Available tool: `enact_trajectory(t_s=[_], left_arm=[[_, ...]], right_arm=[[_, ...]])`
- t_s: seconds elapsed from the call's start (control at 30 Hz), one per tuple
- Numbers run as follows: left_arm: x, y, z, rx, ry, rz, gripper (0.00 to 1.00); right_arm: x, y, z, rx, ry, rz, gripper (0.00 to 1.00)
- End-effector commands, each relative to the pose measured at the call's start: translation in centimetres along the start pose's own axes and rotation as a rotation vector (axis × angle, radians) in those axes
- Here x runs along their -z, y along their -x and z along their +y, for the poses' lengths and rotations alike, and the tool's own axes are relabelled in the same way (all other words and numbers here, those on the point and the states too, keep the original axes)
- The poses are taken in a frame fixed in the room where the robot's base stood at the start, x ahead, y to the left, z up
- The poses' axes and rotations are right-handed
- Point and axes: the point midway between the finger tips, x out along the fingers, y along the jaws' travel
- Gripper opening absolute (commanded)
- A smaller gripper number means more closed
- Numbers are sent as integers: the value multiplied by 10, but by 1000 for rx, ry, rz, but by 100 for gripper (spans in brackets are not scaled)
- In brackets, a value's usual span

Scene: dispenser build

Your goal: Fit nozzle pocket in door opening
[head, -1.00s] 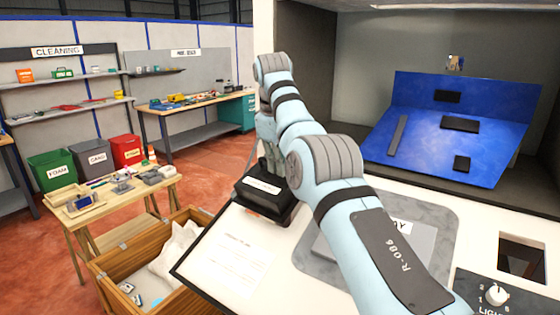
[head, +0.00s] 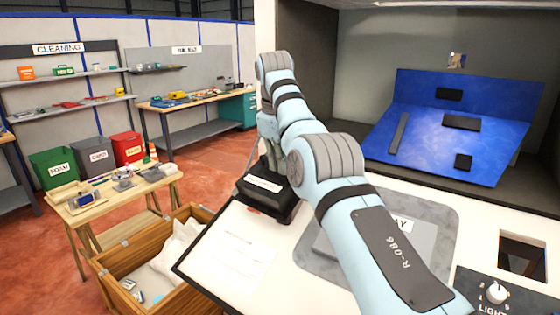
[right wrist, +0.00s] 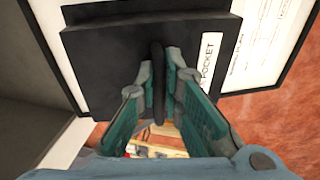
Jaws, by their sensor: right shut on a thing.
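My right gripper (right wrist: 158,82) is shut on the dark upright handle of the nozzle pocket. The nozzle pocket (right wrist: 110,65) is a black box with a white label ending in "POCKET". In the head view the nozzle pocket (head: 264,194) hangs level under my right gripper (head: 268,160), by the left edge of the white worktop. A blue panel (head: 420,130) leans tilted inside the grey booth at the right and bears several dark rectangular patches. I cannot tell which of these is the door opening. My left gripper is not in view.
The white worktop (head: 215,225) carries a printed sheet and a grey tray mat (head: 445,215), partly hidden by my right arm. A square hole (head: 522,262) and a light knob (head: 495,292) are at the right. A wooden crate (head: 150,270) stands on the left.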

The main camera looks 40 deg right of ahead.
Motion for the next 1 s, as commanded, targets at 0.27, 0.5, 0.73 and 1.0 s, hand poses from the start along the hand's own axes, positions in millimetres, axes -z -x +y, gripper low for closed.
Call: enact_trajectory(t_s=[0.27,0.5,0.73,1.0], left_arm=[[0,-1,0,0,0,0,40],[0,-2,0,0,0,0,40],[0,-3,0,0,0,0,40],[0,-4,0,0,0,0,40]], right_arm=[[0,-3,1,-1,0,1,0],[0,-6,1,0,0,1,0],[-1,-9,2,0,0,1,0],[-1,-12,2,-1,0,1,0]])
